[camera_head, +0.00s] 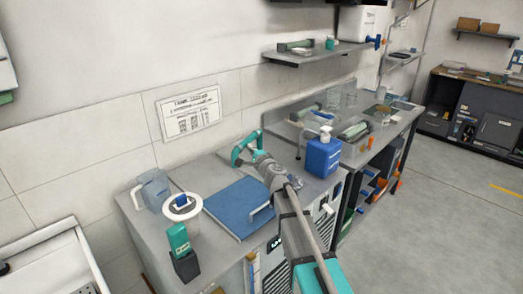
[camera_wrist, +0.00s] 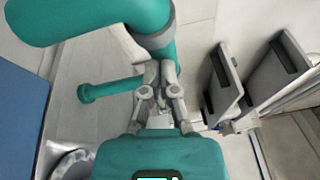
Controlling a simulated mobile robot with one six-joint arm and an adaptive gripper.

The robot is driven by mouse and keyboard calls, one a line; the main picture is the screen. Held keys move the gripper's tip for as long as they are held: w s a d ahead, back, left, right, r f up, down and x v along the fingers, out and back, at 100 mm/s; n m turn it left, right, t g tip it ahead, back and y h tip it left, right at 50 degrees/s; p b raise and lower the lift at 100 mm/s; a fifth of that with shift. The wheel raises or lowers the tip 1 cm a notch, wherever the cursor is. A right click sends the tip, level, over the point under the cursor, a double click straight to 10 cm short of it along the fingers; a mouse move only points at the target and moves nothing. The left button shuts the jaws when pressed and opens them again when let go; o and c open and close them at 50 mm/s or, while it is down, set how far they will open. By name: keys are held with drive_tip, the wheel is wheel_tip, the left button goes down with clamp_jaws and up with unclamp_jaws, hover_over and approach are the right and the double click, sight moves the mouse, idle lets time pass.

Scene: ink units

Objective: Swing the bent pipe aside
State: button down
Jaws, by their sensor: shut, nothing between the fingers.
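The bent pipe (camera_head: 237,152) is a teal curved tube at the back of the grey bench, near the wall. In the wrist view the bent pipe (camera_wrist: 90,20) appears as a thick teal tube across the upper left, with a grey collar, and a thinner teal arm points left to a capped end. My gripper (camera_wrist: 160,88) is shut and empty, its grey fingers overlapping the pipe's lower part in the picture. I cannot tell whether they touch it. In the head view my arm reaches over the bench to the pipe, and the fingertips are not clear.
A blue bottle (camera_head: 322,156) stands to the right. A clear jug (camera_head: 152,190), a white round container (camera_head: 182,206) and a green-topped block (camera_head: 179,240) stand left. A shelf (camera_head: 312,55) hangs above.

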drive_tip(key=shift+w+a+r, duration=0.1)
drive_tip(key=shift+w+a, duration=0.15)
drive_tip(key=shift+a, duration=0.45)
